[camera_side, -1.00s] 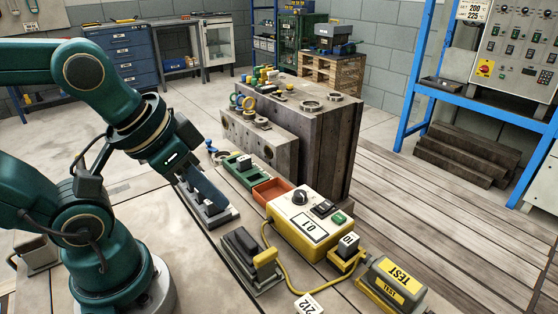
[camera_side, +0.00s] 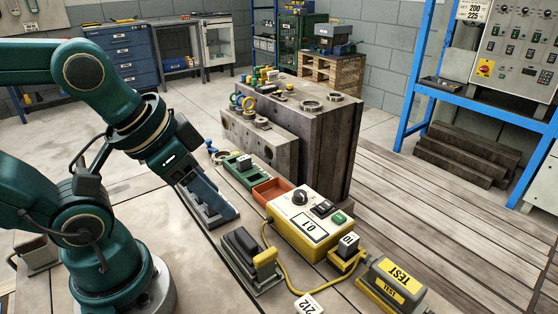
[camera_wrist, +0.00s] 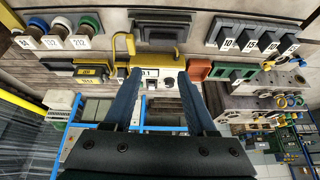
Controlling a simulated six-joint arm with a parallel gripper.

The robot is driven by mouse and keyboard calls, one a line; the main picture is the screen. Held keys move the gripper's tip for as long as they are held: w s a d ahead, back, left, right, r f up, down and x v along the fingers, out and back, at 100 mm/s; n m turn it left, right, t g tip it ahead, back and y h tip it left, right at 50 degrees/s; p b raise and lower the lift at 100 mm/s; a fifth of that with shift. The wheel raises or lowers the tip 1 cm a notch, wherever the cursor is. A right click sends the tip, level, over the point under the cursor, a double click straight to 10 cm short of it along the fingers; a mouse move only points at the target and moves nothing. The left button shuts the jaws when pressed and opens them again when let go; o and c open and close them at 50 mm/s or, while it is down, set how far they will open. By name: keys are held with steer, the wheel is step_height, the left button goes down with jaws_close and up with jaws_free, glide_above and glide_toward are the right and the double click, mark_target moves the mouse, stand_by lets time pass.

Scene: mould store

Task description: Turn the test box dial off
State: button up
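The test box (camera_side: 282,231) is yellow with a light top and a display reading 0.1. Its round black dial (camera_side: 299,198) sits at the far left of its top, beside a dark switch and a green button. In the wrist view the box (camera_wrist: 173,62) lies ahead, between the fingertips, and a small dark round shape there looks like the dial. My gripper (camera_wrist: 158,75) is open, its two blue fingers apart with nothing between them. In the side view my gripper (camera_side: 226,212) is left of the box, apart from the dial. The dial's exact setting is too small to tell.
An orange tray (camera_side: 268,193) and a green holder (camera_side: 240,163) stand beyond the box. A black block on a base (camera_side: 242,243) stands at its near left. A yellow TEST unit (camera_side: 391,284) is at right. A yellow cable (camera_side: 283,280) loops in front. Large steel moulds (camera_side: 330,140) rise behind.

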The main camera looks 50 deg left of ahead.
steer(key=w+r+m, duration=0.3)
steer(key=r+m, duration=0.2)
steer(key=m, duration=0.4)
steer(key=m+g, duration=0.6)
steer(key=m, duration=0.6)
glide_above(300, 193)
step_height(300, 193, down, 10)
steer(key=shift+w+r, duration=0.1)
steer(key=shift+r, duration=0.05)
steer(key=shift+f, duration=2.6)
jaws_close()
